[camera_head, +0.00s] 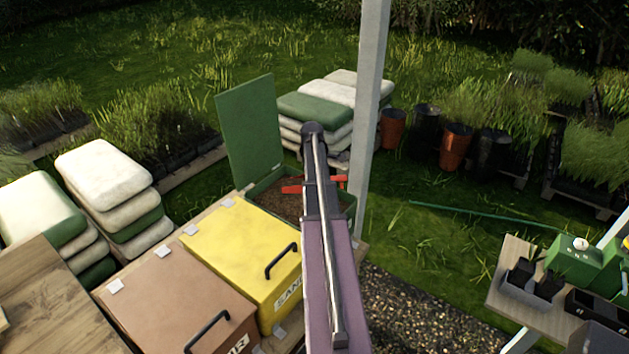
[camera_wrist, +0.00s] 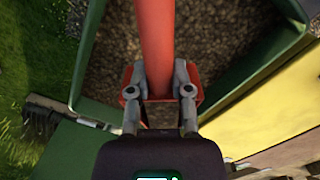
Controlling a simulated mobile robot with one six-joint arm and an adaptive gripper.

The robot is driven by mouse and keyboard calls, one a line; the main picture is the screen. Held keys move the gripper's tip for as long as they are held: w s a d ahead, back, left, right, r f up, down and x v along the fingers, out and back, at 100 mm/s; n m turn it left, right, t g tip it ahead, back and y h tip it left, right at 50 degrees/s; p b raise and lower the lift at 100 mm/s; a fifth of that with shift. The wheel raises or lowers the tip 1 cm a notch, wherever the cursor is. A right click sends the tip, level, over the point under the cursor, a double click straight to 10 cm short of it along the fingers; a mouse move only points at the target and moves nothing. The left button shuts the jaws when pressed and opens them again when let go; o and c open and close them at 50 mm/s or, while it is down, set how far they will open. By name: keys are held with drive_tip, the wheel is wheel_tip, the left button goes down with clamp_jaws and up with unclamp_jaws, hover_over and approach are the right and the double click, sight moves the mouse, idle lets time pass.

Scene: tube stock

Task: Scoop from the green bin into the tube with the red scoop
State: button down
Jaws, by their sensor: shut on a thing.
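The green bin (camera_head: 348,207) stands with its green lid (camera_head: 250,130) raised and brown, crumbly material inside. In the wrist view, the bin's green wall (camera_wrist: 262,75) frames the same material. My gripper (camera_wrist: 160,88) is shut on the red scoop (camera_wrist: 155,40), with a finger on each side of its handle. The scoop is over the bin's opening; in the head view its red parts (camera_head: 292,188) show on both sides of my arm. My arm hides much of the scoop and bin there. I cannot tell whether the scoop touches the material or holds any. I cannot identify the tube.
A yellow bin (camera_head: 235,243) and a brown bin (camera_head: 170,295), both closed, stand beside the green bin. A pale post (camera_head: 368,110) rises close behind my arm. At right, a bench (camera_head: 503,310) bears dark pots in a grey tray (camera_head: 527,293) and a green box (camera_head: 578,266).

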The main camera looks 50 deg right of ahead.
drive_tip(key=shift+s+d+r+t+y+p, duration=0.15)
drive_tip(key=shift+s+d+r+p, duration=0.1)
drive_tip(key=shift+r+p, duration=0.3)
drive_tip(key=shift+s+d+r+t+y+p, duration=0.15)
drive_tip(key=shift+s+r+p, duration=0.1)
drive_tip(key=shift+r+p, duration=0.3)
drive_tip(key=shift+s+d+r+t+p, duration=0.1)
drive_tip(key=shift+s+d+r+p, duration=0.15)
drive_tip(key=shift+r+p, duration=0.3)
drive_tip(key=shift+r, duration=0.1)
drive_tip(key=shift+s, duration=0.1)
